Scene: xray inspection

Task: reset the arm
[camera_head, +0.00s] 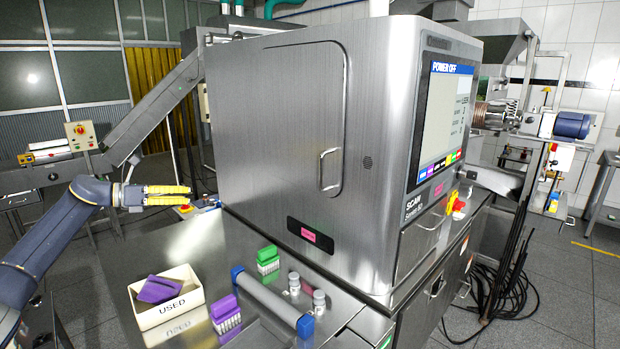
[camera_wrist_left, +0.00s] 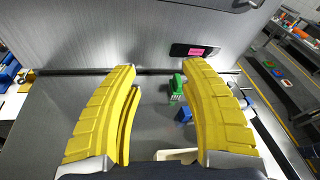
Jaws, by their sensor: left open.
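My left gripper (camera_head: 167,195) has yellow fingers and is held above the left part of the steel table, in front of the machine's left side. It is open and empty. My left arm comes in from the left edge of the head view. My right gripper is in neither view.
The steel scanner (camera_head: 270,120) with a closed door stands on the table. In front are a white box marked USED (camera_head: 168,309) holding a purple item (camera_head: 160,289), a purple rack (camera_head: 225,313), a green rack (camera_head: 268,260), a grey cylinder with blue ends (camera_head: 270,300) and small metal bottles (camera_head: 319,303).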

